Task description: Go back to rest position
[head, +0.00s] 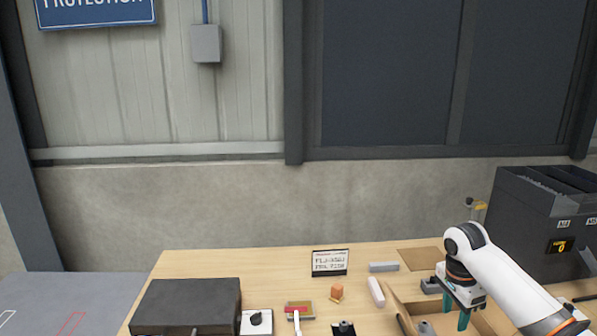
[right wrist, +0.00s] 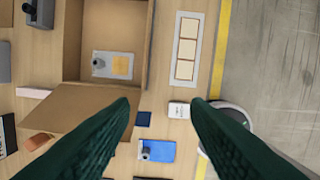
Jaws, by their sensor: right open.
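My right gripper (head: 460,308) is at the lower right in the head view, with its green fingers pointing down over the open cardboard box area on the wooden table. In the right wrist view the two dark green fingers (right wrist: 161,107) are spread wide apart with nothing held between them. A small white block (right wrist: 179,110) lies on the table below the gap. The cardboard box (right wrist: 152,40) is at the upper left of that view, with a grey plate (right wrist: 100,68) inside. My left gripper is not in view.
A blue plate (right wrist: 160,151) and a pale strip with tan squares (right wrist: 178,73) lie near the box. In the head view, a black case (head: 190,300), a sign (head: 330,262) and small parts occupy the table. A dark bin unit (head: 520,225) stands at right.

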